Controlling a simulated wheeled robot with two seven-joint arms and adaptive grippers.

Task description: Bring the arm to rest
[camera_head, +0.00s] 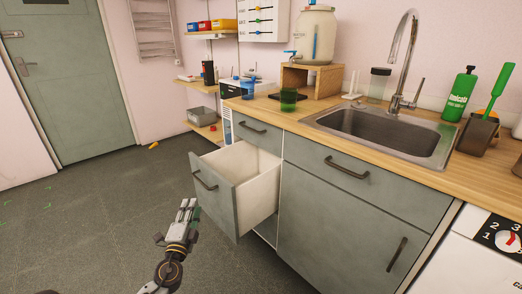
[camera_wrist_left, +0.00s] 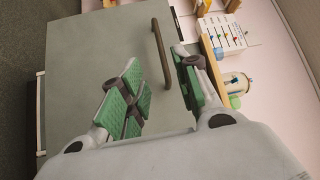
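My left gripper (camera_head: 186,208) is at the lower middle of the head view, in front of the pulled-out drawer (camera_head: 222,205). In the left wrist view its two green-padded fingers (camera_wrist_left: 156,72) stand apart with nothing held between them. The grey drawer front (camera_wrist_left: 105,50) is beyond the fingers, and its dark handle (camera_wrist_left: 160,52) shows in line with the gap between them. The handle also shows in the head view (camera_head: 204,181); the gripper looks apart from it. The drawer appears empty inside as far as it shows. My right gripper is not in view.
Closed grey cabinet fronts (camera_head: 335,215) stand right of the drawer. The floor (camera_head: 90,225) to the left is mostly open, with a small yellow object (camera_head: 153,145) farther back.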

